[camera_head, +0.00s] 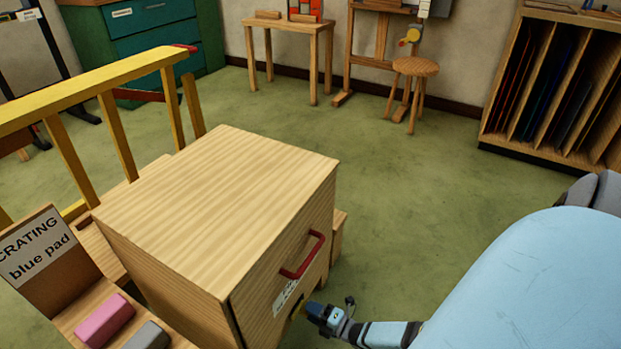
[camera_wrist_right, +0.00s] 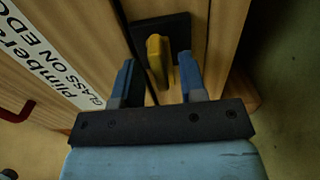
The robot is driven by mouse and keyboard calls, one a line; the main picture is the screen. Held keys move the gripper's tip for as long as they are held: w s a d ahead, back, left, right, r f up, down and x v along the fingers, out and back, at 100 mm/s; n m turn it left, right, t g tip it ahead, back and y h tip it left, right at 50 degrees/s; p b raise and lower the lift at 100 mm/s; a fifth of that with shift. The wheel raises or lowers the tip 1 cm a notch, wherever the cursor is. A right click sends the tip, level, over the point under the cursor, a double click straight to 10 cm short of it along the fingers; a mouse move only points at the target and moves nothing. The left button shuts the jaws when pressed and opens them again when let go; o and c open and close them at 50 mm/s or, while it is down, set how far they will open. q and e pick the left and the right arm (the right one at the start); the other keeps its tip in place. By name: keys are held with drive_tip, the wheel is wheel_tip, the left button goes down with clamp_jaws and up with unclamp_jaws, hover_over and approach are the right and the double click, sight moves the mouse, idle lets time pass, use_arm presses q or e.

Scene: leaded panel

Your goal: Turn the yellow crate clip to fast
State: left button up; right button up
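The yellow clip (camera_wrist_right: 157,60) sits on a dark plate (camera_wrist_right: 178,28) across the seam of the wooden crate (camera_head: 225,205). In the wrist view it runs roughly lengthwise between my fingers. In the head view only a small yellow bit (camera_head: 297,309) shows low on the crate's front. My right gripper (camera_wrist_right: 157,68) is open, one blue finger on each side of the clip, with gaps visible. In the head view the right gripper (camera_head: 318,313) is close to the crate front. My left gripper is out of view.
The crate's front carries a red handle (camera_head: 302,255) and a white label (camera_wrist_right: 45,50). A tray with a pink block (camera_head: 105,320) and a grey block (camera_head: 147,337) stands at lower left by a yellow rail (camera_head: 95,92). Open green floor (camera_head: 420,190) lies right of the crate.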

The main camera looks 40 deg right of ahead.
drive_tip(key=shift+w+a, duration=0.1)
drive_tip(key=shift+w, duration=0.3)
clamp_jaws()
